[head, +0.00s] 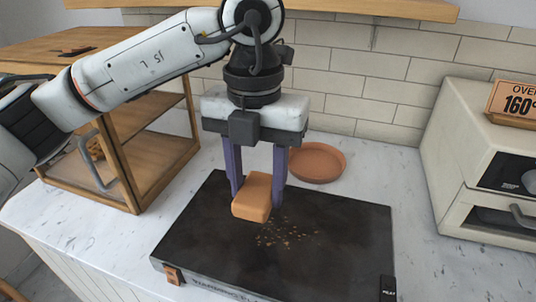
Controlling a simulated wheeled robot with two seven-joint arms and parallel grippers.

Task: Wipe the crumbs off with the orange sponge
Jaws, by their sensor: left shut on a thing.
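An orange sponge (252,196) is held between the purple fingers of my left gripper (256,185), which is shut on it. The sponge is over the left rear part of a dark warming plate (340,230); I cannot tell whether it touches the surface. Tan crumbs (285,234) lie scattered on the plate, just right of and nearer than the sponge. My right gripper is not in view.
A round terracotta dish (317,161) stands behind the plate. A wooden shelf case (125,165) is at the left. A cream oven (480,165) with a "160°" sign (513,101) is at the right. The marble counter (440,275) is clear at front right.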

